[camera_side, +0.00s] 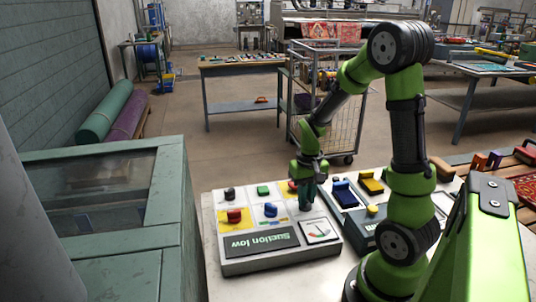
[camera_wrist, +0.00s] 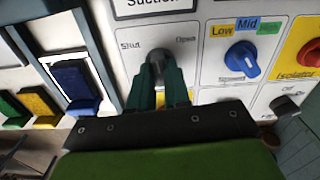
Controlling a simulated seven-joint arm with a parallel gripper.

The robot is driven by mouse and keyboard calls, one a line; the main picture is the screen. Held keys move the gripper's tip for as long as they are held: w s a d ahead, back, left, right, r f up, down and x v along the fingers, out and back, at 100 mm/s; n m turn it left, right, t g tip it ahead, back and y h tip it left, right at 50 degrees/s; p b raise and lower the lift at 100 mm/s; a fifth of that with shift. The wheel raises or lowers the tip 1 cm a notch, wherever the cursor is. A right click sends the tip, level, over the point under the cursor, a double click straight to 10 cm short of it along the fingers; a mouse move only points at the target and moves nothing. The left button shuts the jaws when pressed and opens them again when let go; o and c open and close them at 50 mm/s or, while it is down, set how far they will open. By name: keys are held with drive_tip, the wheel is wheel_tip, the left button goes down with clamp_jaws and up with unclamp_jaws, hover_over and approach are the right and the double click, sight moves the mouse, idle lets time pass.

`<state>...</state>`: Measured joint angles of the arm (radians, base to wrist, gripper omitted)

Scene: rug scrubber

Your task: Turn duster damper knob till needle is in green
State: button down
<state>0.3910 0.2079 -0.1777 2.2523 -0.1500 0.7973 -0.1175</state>
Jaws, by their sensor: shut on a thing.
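In the wrist view, the grey damper knob (camera_wrist: 157,57) sits between labels that look like Shut and Open. My gripper (camera_wrist: 160,80) is shut on this knob, with a teal finger on each side. The fingers hide part of the knob, so its pointer direction is unclear. In the side view, my gripper (camera_side: 307,198) reaches down onto the upper right of the control panel and hides the knob. The gauge (camera_side: 319,231) is at the panel's front right corner. Its needle is too small to place against the coloured bands. The display (camera_side: 262,243) beside it reads Suction low.
A blue selector (camera_wrist: 241,60), a red isolator knob (camera_wrist: 309,53) on yellow and a black knob (camera_wrist: 286,106) lie right of my fingers in the wrist view. A green cabinet (camera_side: 105,205) stands left of the panel.

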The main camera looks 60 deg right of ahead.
drive_tip(key=c, duration=1.1)
unclamp_jaws()
drive_tip(key=shift+r, duration=0.1)
wheel_tip(320, 180, up, 17)
drive_tip(key=shift+f, duration=0.1)
drive_tip(key=a+n+t, duration=0.1)
drive_tip(key=a+t, duration=0.1)
drive_tip(key=a, duration=0.4)
drive_tip(key=s+a+r+n+t+y, duration=0.1)
drive_tip(key=a+t, duration=0.1)
drive_tip(key=a, duration=0.5)
drive_tip(key=s+a+n+t+y, duration=0.1)
drive_tip(key=a+n+t, duration=0.1)
drive_tip(key=a, duration=0.4)
drive_tip(key=shift+s+a+r+t, duration=0.2)
drive_tip(key=shift+s+a+t, duration=0.05)
drive_tip(key=shift+t, duration=0.35)
